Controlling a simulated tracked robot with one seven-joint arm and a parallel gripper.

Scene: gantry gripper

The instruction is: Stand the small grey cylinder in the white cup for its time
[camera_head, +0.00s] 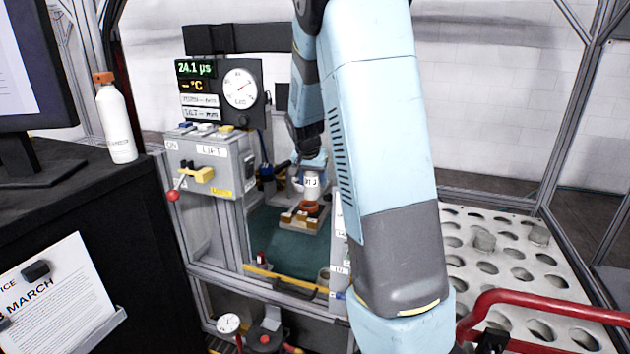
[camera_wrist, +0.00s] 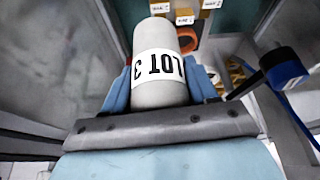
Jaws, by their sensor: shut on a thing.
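The small grey cylinder (camera_wrist: 160,92), with a white band reading LOT 3, is between the light blue fingers of my gripper (camera_wrist: 160,85) in the wrist view. My gripper is shut on it. In the head view the cylinder (camera_head: 312,186) hangs upright below my gripper (camera_head: 311,168), inside the bay. An orange ring (camera_head: 308,207) on a wooden fixture is just below or behind it; I cannot tell if they touch.
A grey LIFT box (camera_head: 215,165) with a red-knobbed lever stands left of the bay. Above it are a dial (camera_head: 240,88) and a display reading 24.1 µs. A yellow-edged sill crosses the bay's front. A perforated plate (camera_head: 470,270) is at right. A blue-black device (camera_wrist: 285,68) is near my gripper.

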